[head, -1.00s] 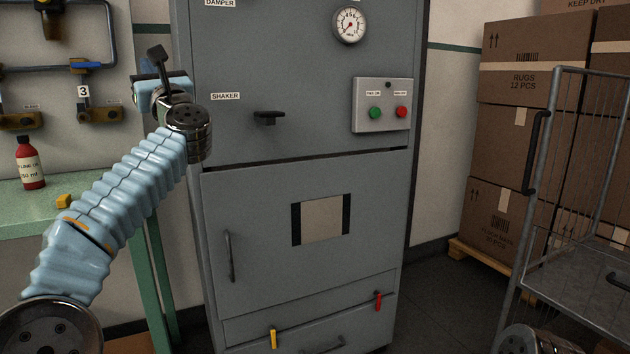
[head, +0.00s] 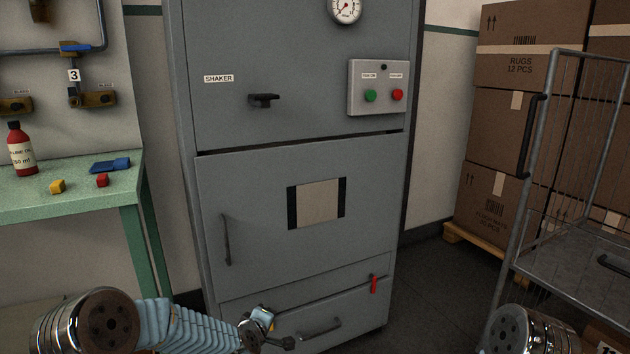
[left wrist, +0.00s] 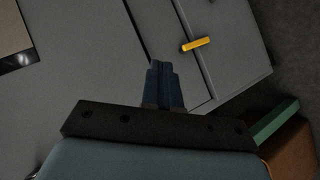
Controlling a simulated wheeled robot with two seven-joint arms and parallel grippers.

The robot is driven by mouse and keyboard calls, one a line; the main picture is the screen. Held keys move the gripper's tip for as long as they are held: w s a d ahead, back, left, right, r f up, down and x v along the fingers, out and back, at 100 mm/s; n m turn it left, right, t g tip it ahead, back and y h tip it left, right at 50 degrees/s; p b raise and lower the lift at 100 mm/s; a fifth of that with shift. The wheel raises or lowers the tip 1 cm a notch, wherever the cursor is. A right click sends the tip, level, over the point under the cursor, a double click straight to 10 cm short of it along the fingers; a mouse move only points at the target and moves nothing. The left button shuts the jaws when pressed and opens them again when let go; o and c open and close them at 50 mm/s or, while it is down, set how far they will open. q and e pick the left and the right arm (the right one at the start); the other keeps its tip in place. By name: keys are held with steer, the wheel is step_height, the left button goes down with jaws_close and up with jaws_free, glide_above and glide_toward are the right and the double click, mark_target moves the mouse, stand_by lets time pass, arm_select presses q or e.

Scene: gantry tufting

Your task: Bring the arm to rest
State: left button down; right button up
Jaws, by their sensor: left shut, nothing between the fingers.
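My left arm comes in from the lower left in the head view and lies low, stretched to the right in front of the grey cabinet (head: 260,190). My left gripper (head: 283,340) is at its end, low in front of the cabinet's bottom drawer. In the left wrist view the left gripper (left wrist: 163,70) has its blue fingers together with nothing between them. The cabinet's grey front (left wrist: 85,60) and a yellow latch (left wrist: 196,44) show beyond the fingers. The right gripper is out of view; only a metal joint of my right arm shows at the lower right.
A wire cart (head: 590,255) stands at right before stacked cartons (head: 500,120). A red latch (head: 373,284) is on the drawer.

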arm_select(q)
steer(key=s+f+m+g, duration=0.3)
steer(key=s+f, duration=0.6)
steer(key=s, duration=0.4)
steer(key=s+d+f+m+g+h, duration=0.1)
steer(key=s+f+m+g, duration=0.3)
steer(key=s+f, duration=0.6)
steer(key=s+g, duration=0.1)
steer(key=s, duration=0.1)
steer(key=shift+s+d+f+m, duration=0.15)
steer(key=shift+s+f+m, duration=0.05)
steer(key=shift+s+m, duration=0.15)
steer(key=c, duration=1.6)
jaws_free()
steer(key=s+m+g, duration=0.1)
steer(key=s, duration=0.3)
steer(key=s+f+g, duration=0.1)
steer(key=s, duration=0.3)
steer(key=s+f+m+g+h, duration=0.1)
steer(key=s, duration=0.3)
steer(key=shift+m, duration=0.35)
steer(key=shift+o, duration=1)
steer(key=shift+s+g, duration=0.2)
steer(key=shift+g, duration=0.1)
steer(key=o, duration=0.3)
